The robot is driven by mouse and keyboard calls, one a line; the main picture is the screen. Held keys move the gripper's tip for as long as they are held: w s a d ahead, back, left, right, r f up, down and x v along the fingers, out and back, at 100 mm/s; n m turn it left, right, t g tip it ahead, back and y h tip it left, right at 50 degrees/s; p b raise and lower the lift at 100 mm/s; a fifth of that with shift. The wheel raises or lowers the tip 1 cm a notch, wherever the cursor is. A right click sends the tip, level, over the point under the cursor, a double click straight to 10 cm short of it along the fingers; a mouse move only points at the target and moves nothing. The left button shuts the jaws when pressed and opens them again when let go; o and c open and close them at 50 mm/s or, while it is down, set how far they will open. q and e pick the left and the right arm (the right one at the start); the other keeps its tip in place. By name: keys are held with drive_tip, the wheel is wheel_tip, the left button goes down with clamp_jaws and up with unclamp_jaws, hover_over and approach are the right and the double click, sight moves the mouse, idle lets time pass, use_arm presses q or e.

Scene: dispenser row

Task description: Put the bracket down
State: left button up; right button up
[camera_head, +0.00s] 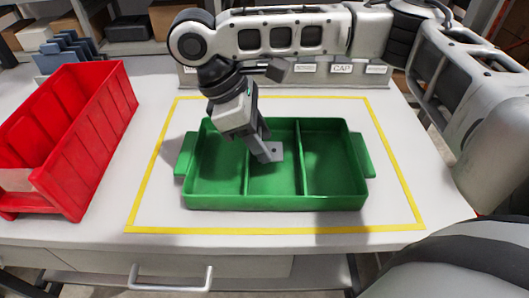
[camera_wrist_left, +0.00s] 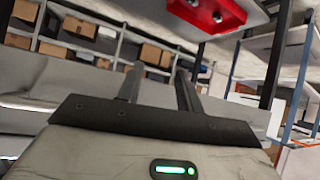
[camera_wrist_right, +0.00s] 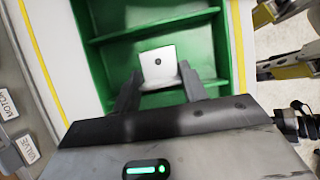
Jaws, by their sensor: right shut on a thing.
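The bracket (camera_head: 273,152) is a small grey metal piece with a hole in its flat face. My right gripper (camera_head: 264,150) is shut on it, over the middle compartment of the green tray (camera_head: 275,203). In the right wrist view the bracket (camera_wrist_right: 158,64) shows between the two fingertips (camera_wrist_right: 158,88). I cannot tell whether it touches the tray floor. The fingers hide part of it. My left gripper (camera_wrist_left: 158,85) shows only in its own wrist view, with its fingers apart and nothing between them.
The tray has three compartments and stands inside a yellow outline (camera_head: 275,231) on the white table. A red bin (camera_head: 70,145) stands at the left. Labelled dispensers (camera_head: 335,76) line the back, partly behind my right arm. The table's front edge is clear.

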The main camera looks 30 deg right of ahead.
drive_tip(key=shift+d+f, duration=0.2)
drive_tip(key=shift+f, duration=0.05)
drive_tip(key=f, duration=0.3)
drive_tip(key=shift+d+f, duration=0.25)
drive_tip(key=shift+f, duration=0.05)
drive_tip(key=o, duration=1)
use_arm(q)
drive_tip(key=shift+d, duration=0.1)
drive_tip(key=shift+s+a+r+p, duration=0.1)
drive_tip(key=shift+a+r+p, duration=0.15)
drive_tip(key=shift+p, duration=0.65)
use_arm(e)
drive_tip(key=v, duration=1.2)
